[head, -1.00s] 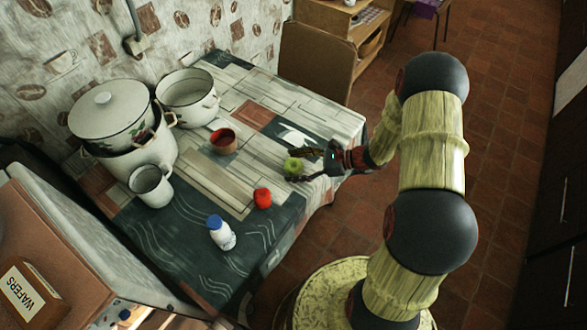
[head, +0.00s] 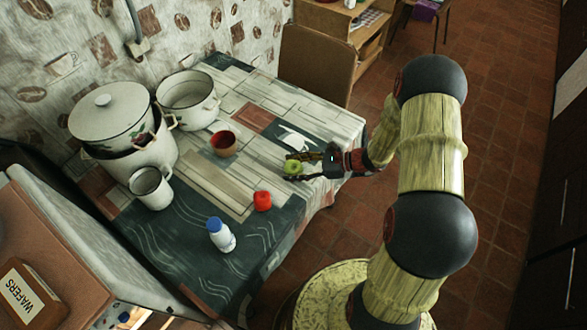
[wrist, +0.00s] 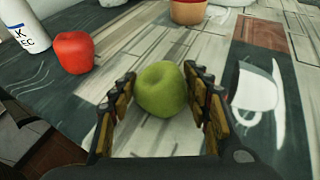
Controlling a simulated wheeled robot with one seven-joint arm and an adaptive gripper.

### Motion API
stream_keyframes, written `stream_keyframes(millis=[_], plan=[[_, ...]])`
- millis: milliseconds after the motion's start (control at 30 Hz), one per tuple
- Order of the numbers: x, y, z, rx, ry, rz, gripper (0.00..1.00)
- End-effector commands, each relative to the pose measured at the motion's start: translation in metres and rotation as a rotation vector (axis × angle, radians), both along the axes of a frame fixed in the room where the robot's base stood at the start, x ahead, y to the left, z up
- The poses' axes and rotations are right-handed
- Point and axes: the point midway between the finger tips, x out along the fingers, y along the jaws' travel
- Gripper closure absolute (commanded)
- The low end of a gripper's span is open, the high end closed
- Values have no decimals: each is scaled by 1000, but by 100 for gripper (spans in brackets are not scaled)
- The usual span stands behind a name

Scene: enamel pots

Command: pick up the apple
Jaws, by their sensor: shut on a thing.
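The green apple (head: 292,168) is at the right side of the table, between the fingers of my gripper (head: 300,166). In the wrist view the apple (wrist: 162,89) sits between the two fingertips of my gripper (wrist: 162,98), with a finger close against each side. My gripper is shut on it. The apple appears to be at the tabletop; I cannot tell whether it is lifted clear. The lower part of the apple shows little shadow detail.
A brown bowl (head: 223,143), a white mug (head: 151,187) and enamel pots (head: 187,98) stand farther left. A chair (head: 317,66) is behind the table.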

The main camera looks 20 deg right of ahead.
Motion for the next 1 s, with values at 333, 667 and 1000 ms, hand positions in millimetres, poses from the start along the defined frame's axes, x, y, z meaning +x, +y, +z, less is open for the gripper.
stream_keyframes(millis=[333, 667, 1000], plan=[[0, 0, 0, 0, 0, 0, 80], [0, 0, 29, -1, -2, 0, 80], [-51, -11, 99, -1, -3, -4, 80]])
